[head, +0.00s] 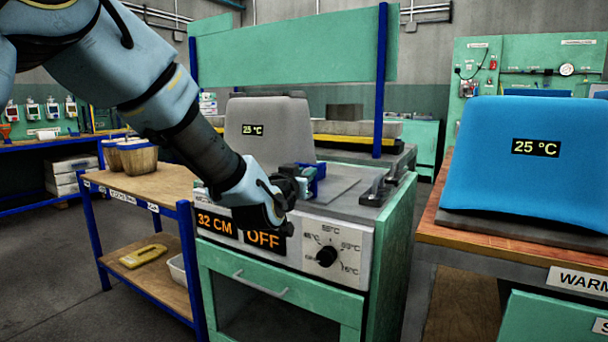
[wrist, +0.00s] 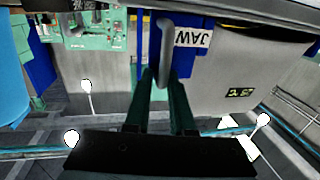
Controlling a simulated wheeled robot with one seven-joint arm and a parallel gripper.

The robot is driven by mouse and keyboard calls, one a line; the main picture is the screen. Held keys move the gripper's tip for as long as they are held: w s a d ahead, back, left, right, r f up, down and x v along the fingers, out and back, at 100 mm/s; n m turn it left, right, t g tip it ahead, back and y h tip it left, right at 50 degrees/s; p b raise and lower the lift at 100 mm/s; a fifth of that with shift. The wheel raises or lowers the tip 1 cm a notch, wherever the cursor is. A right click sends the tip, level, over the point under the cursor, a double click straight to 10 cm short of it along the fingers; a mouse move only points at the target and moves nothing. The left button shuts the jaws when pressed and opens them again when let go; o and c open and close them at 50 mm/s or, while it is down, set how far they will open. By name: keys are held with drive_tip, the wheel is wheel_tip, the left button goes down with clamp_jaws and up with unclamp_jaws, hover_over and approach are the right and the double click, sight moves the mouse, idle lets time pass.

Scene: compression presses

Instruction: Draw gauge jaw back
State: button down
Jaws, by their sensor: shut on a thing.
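The gauge jaw is a blue block (head: 319,172) on the top of the green press bench (head: 381,270), just beyond my gripper (head: 297,183). In the wrist view the blue jaw (wrist: 182,62) bears a white label reading JAW. A grey rounded handle (wrist: 166,42) stands out from it. My gripper's two green fingers (wrist: 164,85) are closed about this handle. In the head view my dark wrist hides the handle and part of the jaw. The front display (head: 216,224) reads 32 CM, and the one beside it (head: 264,239) reads OFF.
A grey padded piece (head: 270,133) marked 25 °C stands behind the jaw. A black clamp-like part (head: 376,190) sits to its right. A dial (head: 326,256) is on the front panel. A wooden cart (head: 150,184) stands left; a blue padded piece (head: 525,180) stands right.

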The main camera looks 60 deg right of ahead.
drive_tip(key=shift+w+a+t, duration=0.1)
drive_tip(key=shift+w+t, duration=0.2)
drive_tip(key=shift+w, duration=0.2)
idle(0.6)
drive_tip(key=s+b, duration=0.1)
drive_tip(key=s, duration=0.8)
drive_tip(key=shift+s+b, duration=0.2)
drive_tip(key=shift+b, duration=0.1)
drive_tip(key=c, duration=0.9)
unclamp_jaws()
drive_tip(key=shift+s, duration=0.1)
drive_tip(key=v, duration=1)
drive_tip(key=shift+a, duration=0.35)
